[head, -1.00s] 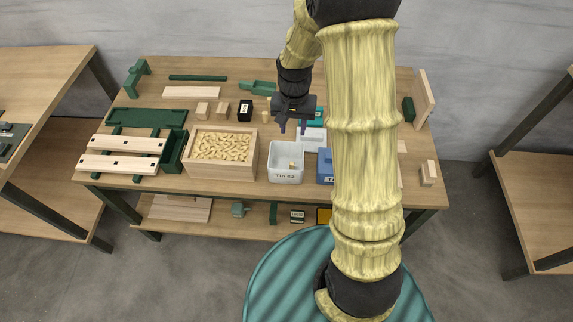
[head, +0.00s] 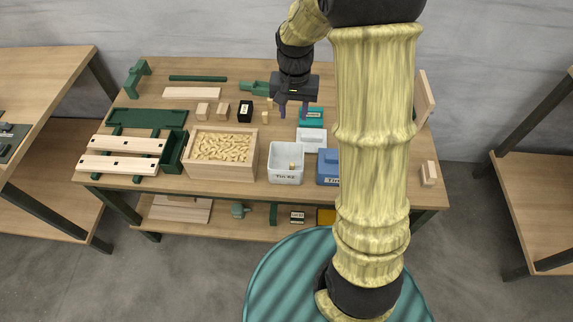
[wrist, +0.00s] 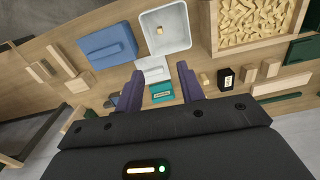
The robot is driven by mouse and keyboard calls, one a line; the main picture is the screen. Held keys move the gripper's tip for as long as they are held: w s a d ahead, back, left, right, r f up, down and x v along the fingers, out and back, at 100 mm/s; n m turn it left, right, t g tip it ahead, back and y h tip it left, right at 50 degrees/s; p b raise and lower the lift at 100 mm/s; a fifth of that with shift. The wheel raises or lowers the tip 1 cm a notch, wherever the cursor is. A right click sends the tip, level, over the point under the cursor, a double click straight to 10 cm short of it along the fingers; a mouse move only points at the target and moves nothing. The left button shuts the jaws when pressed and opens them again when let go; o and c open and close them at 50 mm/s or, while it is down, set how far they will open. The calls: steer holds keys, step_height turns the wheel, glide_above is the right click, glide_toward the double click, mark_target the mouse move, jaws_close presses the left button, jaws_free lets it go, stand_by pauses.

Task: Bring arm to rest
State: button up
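My gripper (head: 294,110) hangs above the back middle of the workbench (head: 225,97). In the wrist view my gripper (wrist: 188,84) shows two purple fingers spread apart with nothing held between them. Beyond the fingers lie a teal box (wrist: 161,91) and a white lid-like block (wrist: 153,68), both apart from the fingers as far as I can tell. My arm stays bent, reaching out over the bench, and it hides part of the bench's right side.
A white bin (head: 286,176) holds a small wooden piece. Beside it are a blue box (head: 327,168) and a wooden crate (head: 222,173) of packing pieces. A black box (head: 245,111) and small wooden blocks stand left of the gripper. Other tables flank the bench.

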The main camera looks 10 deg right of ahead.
steer(key=s+r+n+t+p, duration=0.2)
steer(key=s+r+n+p, duration=0.1)
steer(key=s, duration=1.1)
step_height(320, 180, up, 2)
steer(key=shift+s+n+t, duration=0.2)
steer(key=shift+n+t, duration=0.1)
steer(key=shift+n, duration=0.3)
steer(key=shift+w, duration=0.15)
steer(key=shift+s, duration=0.25)
steer(key=shift+w, duration=0.1)
